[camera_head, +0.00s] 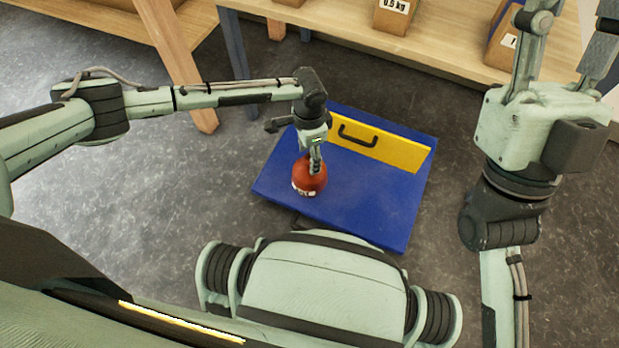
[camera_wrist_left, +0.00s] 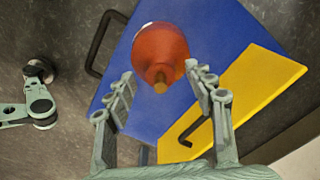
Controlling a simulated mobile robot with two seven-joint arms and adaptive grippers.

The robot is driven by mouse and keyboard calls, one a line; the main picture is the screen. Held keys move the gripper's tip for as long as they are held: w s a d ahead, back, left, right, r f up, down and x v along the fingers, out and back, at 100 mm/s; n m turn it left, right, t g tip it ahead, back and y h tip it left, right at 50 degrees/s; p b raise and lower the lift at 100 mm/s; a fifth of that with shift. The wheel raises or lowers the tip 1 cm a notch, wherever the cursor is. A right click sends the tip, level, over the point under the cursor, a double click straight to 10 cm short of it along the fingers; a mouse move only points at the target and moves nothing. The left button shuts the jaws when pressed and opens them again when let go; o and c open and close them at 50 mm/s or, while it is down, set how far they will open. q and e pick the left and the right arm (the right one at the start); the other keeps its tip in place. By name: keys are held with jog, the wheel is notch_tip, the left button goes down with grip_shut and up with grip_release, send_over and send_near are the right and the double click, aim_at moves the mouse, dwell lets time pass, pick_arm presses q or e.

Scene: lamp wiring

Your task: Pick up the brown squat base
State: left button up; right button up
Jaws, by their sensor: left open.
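The brown squat base (camera_head: 309,182), reddish-brown and rounded with a whitish marked band low on its side, stands on a blue platform (camera_head: 370,200). In the left wrist view the base (camera_wrist_left: 160,48) shows from above, with a small tan tip. My left gripper (camera_head: 315,160) is just above it, pointing down. Its fingers (camera_wrist_left: 161,78) are open, one on each side of the base in the wrist view; I cannot tell whether they touch it. My right gripper (camera_head: 567,50) is raised at the upper right, fingers apart and empty.
A yellow panel (camera_head: 395,152) with a dark handle (camera_head: 357,138) crosses the back of the blue platform. Behind stands a wooden table (camera_head: 440,45) bearing boxes, one box (camera_head: 394,14) marked with a weight. The platform's right part is clear.

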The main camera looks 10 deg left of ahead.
pick_arm(q)
jog(key=shift+c, duration=0.5)
grip_shut()
jog(key=shift+w+d+r, duration=0.1)
jog(key=shift+r, duration=0.2)
